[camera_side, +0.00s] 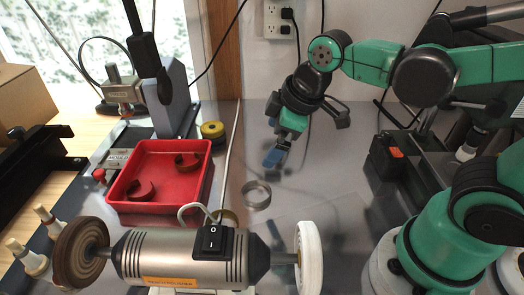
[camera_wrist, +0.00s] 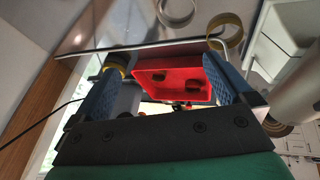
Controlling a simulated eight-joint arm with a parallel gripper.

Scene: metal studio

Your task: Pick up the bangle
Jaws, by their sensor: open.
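A silver ring-shaped bangle (camera_side: 256,195) lies on the grey metal bench, right of the red tray. In the wrist view a silver band (camera_wrist: 176,12) shows at the top edge, partly cut off. A brass-coloured ring (camera_wrist: 225,30) is to its right there; in the side view it (camera_side: 226,216) is partly hidden behind the polishing motor. My gripper (camera_side: 275,157) is above the bench, beyond the silver bangle and apart from it. Its blue fingers are spread with nothing between them, as the wrist view also shows (camera_wrist: 162,66).
A red tray (camera_side: 207,180) holds brown open cuffs (camera_side: 187,162). A polishing motor (camera_side: 180,258) with a white wheel (camera_side: 308,258) stands in front. A yellow roll (camera_side: 212,130) sits behind the tray, and a thin rod (camera_side: 229,155) runs beside it. Bench right of the bangle is clear.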

